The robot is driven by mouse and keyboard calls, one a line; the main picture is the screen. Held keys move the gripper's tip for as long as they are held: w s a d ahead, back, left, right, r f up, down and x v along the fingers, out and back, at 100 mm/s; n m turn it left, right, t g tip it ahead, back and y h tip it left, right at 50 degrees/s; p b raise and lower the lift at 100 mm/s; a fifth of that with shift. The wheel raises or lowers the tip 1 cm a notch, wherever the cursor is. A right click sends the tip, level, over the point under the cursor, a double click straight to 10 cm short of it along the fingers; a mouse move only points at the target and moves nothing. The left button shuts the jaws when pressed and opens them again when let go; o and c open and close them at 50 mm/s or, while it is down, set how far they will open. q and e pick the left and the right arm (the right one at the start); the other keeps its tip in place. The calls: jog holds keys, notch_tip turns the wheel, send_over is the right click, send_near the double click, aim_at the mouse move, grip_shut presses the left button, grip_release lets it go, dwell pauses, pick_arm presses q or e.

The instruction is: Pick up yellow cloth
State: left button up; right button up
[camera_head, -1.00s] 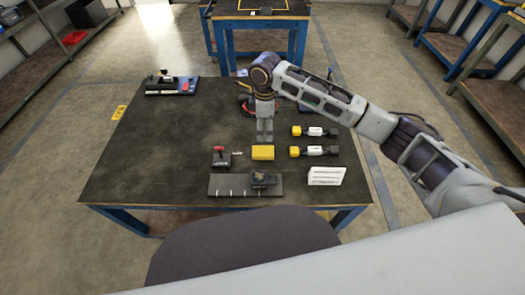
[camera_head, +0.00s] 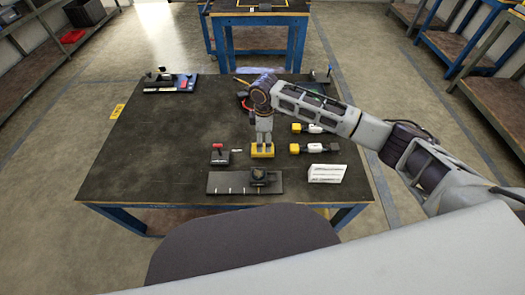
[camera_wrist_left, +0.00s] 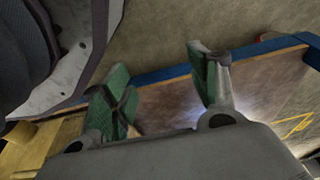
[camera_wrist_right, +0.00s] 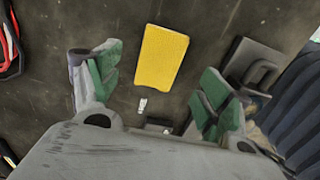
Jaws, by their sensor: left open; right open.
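The yellow cloth (camera_head: 262,154) is a small folded block lying on the dark table top (camera_head: 150,150). In the head view my right gripper (camera_head: 264,148) points down over it and hides part of its far side. In the right wrist view the cloth (camera_wrist_right: 163,58) lies between and beyond the two open green-padded fingers (camera_wrist_right: 158,90), with nothing held. I cannot tell the exact height of the fingers above it. My left gripper (camera_wrist_left: 165,95) shows only in the left wrist view; it is open and empty.
A small block with a red top (camera_head: 219,154) stands left of the cloth. Two yellow-and-white bottles (camera_head: 314,148) lie to the right. The table's left half is mostly clear.

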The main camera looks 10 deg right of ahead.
jog(key=shift+f, duration=0.25)
pick_arm(q)
jog(key=shift+s, duration=0.5)
jog(key=shift+w, duration=0.1)
pick_arm(e)
jog(key=shift+f, duration=0.45)
jog(key=shift+a+f, duration=0.15)
jog(key=shift+f, duration=0.25)
jog(key=shift+a+f+b, duration=0.1)
jog(key=shift+f+b, duration=0.55)
jog(key=shift+f, duration=0.95)
pick_arm(q)
jog(key=r, duration=0.1)
jog(key=w+d+r, duration=0.1)
jog(key=w+r, duration=0.1)
jog(key=shift+d+r, duration=0.25)
jog(key=shift+r, duration=0.1)
pick_arm(e)
jog(key=shift+f, duration=0.15)
pick_arm(q)
jog(key=shift+s+f, duration=0.1)
jog(key=shift+s, duration=0.05)
pick_arm(e)
jog(key=shift+c, duration=0.4)
jog(key=c, duration=0.8)
